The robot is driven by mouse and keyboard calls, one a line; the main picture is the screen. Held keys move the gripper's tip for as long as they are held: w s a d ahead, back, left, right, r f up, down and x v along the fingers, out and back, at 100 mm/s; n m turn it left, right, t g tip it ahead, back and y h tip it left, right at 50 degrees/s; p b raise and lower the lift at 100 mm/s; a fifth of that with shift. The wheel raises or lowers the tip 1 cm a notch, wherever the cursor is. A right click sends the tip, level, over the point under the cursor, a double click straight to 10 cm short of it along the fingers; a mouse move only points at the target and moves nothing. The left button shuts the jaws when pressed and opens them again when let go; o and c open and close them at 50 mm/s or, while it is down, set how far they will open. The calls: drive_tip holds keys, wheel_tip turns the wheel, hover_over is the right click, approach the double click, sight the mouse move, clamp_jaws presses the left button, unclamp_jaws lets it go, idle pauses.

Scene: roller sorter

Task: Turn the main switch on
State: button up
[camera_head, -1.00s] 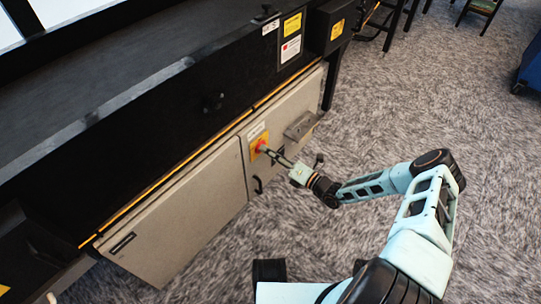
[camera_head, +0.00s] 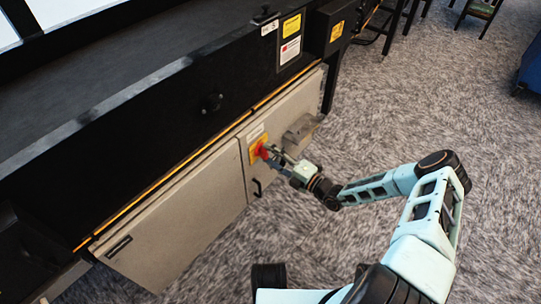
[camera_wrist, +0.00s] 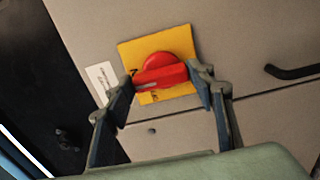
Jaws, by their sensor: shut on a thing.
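The main switch is a red rotary knob (camera_wrist: 160,74) on a square yellow plate (camera_wrist: 183,41), set in a beige cabinet door. In the head view the red knob (camera_head: 262,149) shows at the tip of my gripper (camera_head: 269,153). In the wrist view my gripper (camera_wrist: 162,88) has a finger at each end of the knob's red handle and is shut on it. The handle lies nearly level in the wrist view, its right end slightly higher. The fingertips hide the handle's ends, and some of the plate's markings are covered.
A black door handle (camera_wrist: 291,71) is to the right of the switch in the wrist view. A grey box (camera_head: 302,129) juts from the cabinet beside the switch. The black machine body (camera_head: 150,135) overhangs the cabinet. Carpet (camera_head: 400,110) to the right is clear.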

idle(0.3)
drive_tip(key=o, duration=1.2)
drive_tip(key=shift+c, duration=0.2)
drive_tip(key=v, duration=1.2)
drive_tip(key=shift+s, duration=0.1)
